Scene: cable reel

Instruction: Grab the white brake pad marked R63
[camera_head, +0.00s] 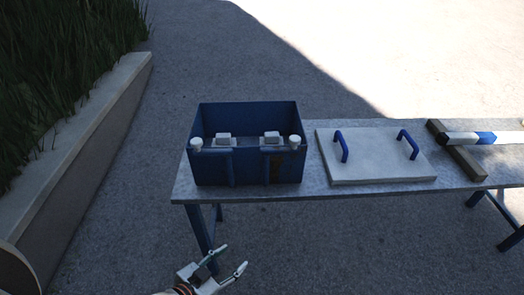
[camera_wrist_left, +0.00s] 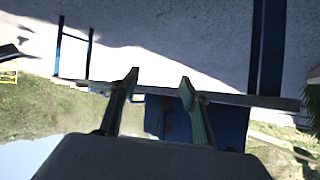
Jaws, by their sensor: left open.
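Two small white blocks, the left one (camera_head: 223,139) and the right one (camera_head: 271,138), sit at the front of a blue open box (camera_head: 246,112). They look like the brake pads, but no R63 marking is legible, so I cannot tell which is which. My left gripper (camera_head: 235,257) is open and empty, low in front of the table and below the box. In the left wrist view its two fingers (camera_wrist_left: 159,78) are spread, with a blue surface (camera_wrist_left: 170,122) beyond them. No white block shows there. My right gripper is in neither view.
The box stands at the left of a grey table (camera_head: 330,205) with blue legs. White round knobs (camera_head: 295,142) flank the blocks. A low wall (camera_head: 90,150) runs along the left.

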